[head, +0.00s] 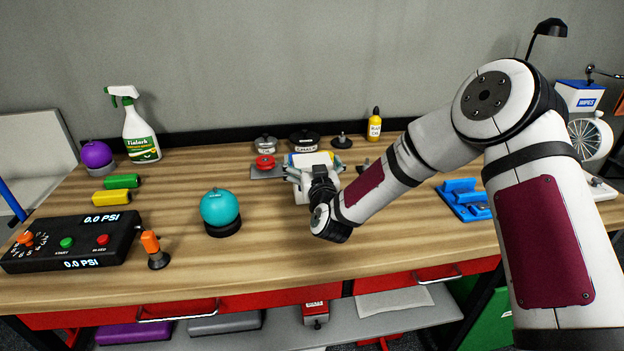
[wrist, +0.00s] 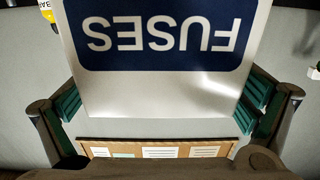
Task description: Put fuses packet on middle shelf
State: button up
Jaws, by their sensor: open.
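The fuses packet (wrist: 160,95) is white with a dark blue label reading FUSES, upside down in the wrist view. My gripper (wrist: 163,106) is open, with one teal-padded finger at each side of the packet. Its right finger looks close to the packet's edge, but contact is unclear. In the head view my gripper (head: 313,166) is over the back middle of the workbench, and its wrist hides most of the packet. A grey shelf (head: 375,308) runs below the bench top; I cannot tell whether it is the middle shelf.
On the workbench (head: 285,258), a teal ball (head: 220,208), a PSI box (head: 70,243) and a spray bottle (head: 140,127) stand left. A blue tool (head: 464,198) lies right. Black and grey containers stand behind my gripper. Red drawers (head: 240,302) line the front edge.

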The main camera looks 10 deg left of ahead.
jog(key=c, duration=1.6)
jog(key=shift+c, duration=1.1)
jog(key=shift+r, duration=0.15)
